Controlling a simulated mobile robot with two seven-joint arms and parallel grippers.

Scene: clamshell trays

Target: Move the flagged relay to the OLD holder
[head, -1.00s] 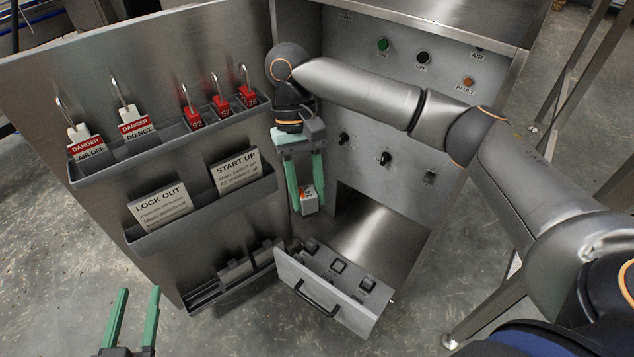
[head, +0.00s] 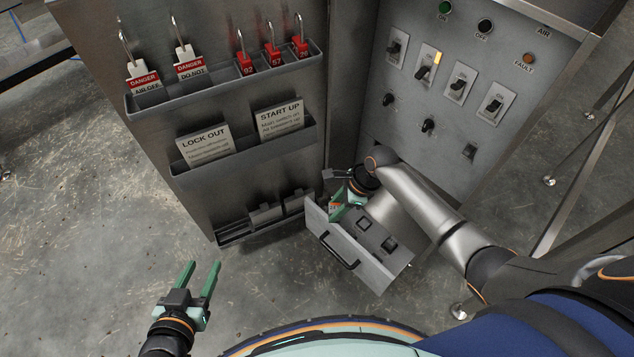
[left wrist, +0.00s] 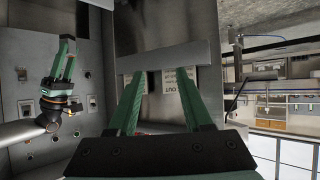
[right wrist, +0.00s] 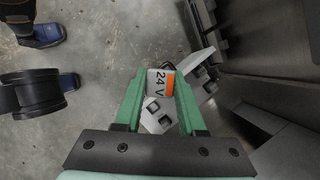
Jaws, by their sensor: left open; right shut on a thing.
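My right gripper (head: 338,208) is shut on a small white relay with an orange band and "24 V" print (right wrist: 159,84). In the head view it is low at the left end of the open drawer (head: 352,262), and the relay is mostly hidden there. Whether the relay touches the drawer is not clear. Black blocks (head: 390,243) sit in the drawer. No "OLD" label is readable, so I cannot tell which place is the OLD holder. My left gripper (head: 201,266) is open and empty, low in front of the door.
The cabinet door (head: 225,100) carries a padlock tray (head: 160,101), a card pocket (head: 240,146) and a low rack (head: 232,238). The panel has several switches; an amber lamp (head: 437,58) glows beside one. Floor at the left is clear.

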